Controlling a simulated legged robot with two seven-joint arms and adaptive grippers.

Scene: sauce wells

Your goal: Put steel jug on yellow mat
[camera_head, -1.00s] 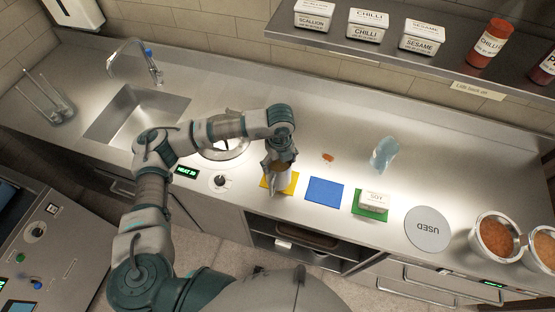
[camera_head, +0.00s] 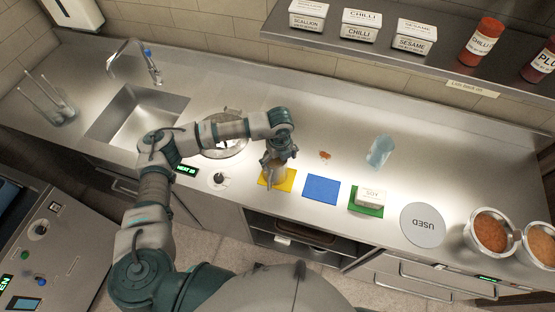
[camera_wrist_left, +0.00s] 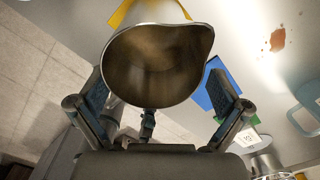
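The steel jug (camera_head: 278,174) stands on the yellow mat (camera_head: 288,185) at the counter's front edge. In the left wrist view I look into the open mouth of the jug (camera_wrist_left: 160,65), with a corner of the yellow mat (camera_wrist_left: 122,14) behind it. My left gripper (camera_head: 278,160) is just above and around the jug in the head view. In the left wrist view the fingers of my left gripper (camera_wrist_left: 157,85) are spread, one on each side of the jug, and look open. The jug's base is partly hidden. My right gripper is not in view.
A blue mat (camera_head: 322,190) and a green mat (camera_head: 358,208) with a soy tub (camera_head: 369,196) lie to the right. A pale blue jug (camera_head: 380,151) stands behind them. A round USED mat (camera_head: 422,225) and food pots (camera_head: 491,231) are farther right. A hob knob (camera_head: 219,178) is left.

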